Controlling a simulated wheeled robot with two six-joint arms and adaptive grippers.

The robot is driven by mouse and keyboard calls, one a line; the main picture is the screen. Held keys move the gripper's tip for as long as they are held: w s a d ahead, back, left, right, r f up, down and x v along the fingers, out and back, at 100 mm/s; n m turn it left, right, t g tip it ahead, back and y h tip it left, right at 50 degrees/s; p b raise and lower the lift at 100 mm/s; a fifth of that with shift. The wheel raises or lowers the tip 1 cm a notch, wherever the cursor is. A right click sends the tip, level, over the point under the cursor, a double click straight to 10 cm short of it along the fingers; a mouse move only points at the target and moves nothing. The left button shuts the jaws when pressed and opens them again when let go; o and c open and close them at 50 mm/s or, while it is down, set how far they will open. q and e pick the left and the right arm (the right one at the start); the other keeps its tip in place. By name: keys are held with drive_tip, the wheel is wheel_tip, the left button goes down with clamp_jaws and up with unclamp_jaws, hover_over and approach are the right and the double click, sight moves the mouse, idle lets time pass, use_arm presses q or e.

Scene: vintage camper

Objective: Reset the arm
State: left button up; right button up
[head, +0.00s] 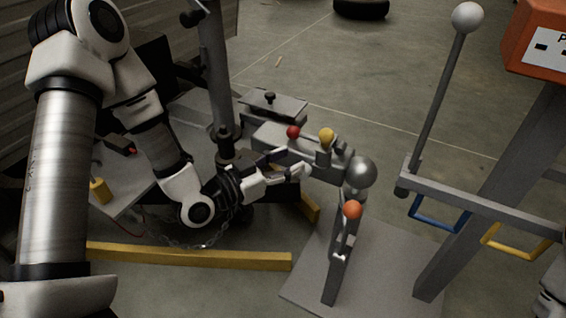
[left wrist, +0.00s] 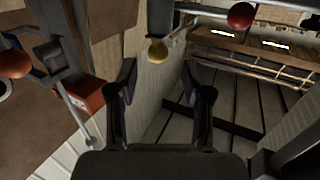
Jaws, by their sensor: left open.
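My left arm comes in from the left in the head view. My left gripper (head: 296,162) is open and empty, with its fingers pointing right toward a grey fixture (head: 270,138). The fixture carries a red knob (head: 293,132) and a yellow knob (head: 326,136), a little beyond the fingers. In the left wrist view, the two dark fingers (left wrist: 160,85) stand apart with nothing between them. There the yellow knob (left wrist: 157,50) shows just beyond the gap, and the red knob (left wrist: 240,15) is at upper right.
A silver ball (head: 360,172) and an orange ball (head: 352,210) stand right of the gripper. A tall white-knobbed lever (head: 440,100), grey beam (head: 480,205) and orange box (head: 540,40) are at right. A yellow bar (head: 190,256) lies below my arm.

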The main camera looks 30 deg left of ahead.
use_arm(q)
drive_tip(key=shift+s+a, duration=0.2)
drive_tip(key=shift+s, duration=0.35)
drive_tip(key=s+d+f+g+y+p, duration=0.1)
drive_tip(key=s+d+f+g+p, duration=0.25)
drive_tip(key=f, duration=0.55)
drive_tip(key=s+d+f+g+y+p, duration=0.1)
drive_tip(key=s+f+g+y+p, duration=0.1)
drive_tip(key=s+f+g, duration=0.35)
drive_tip(key=s+a+f+n+g+y, duration=0.3)
drive_tip(key=s+f, duration=0.3)
drive_tip(key=s, duration=0.2)
drive_tip(key=s+a+f+n+g+y, duration=0.2)
drive_tip(key=s+a+f+g, duration=0.1)
drive_tip(key=s+f, duration=0.35)
wheel_tip(320, 180, up, 39)
drive_tip(key=s+n+p, duration=0.1)
drive_tip(key=p, duration=3.7)
drive_tip(key=shift+a+f+g+p, duration=0.15)
drive_tip(key=shift+a+g+p, duration=0.05)
drive_tip(key=shift+g+p, duration=0.15)
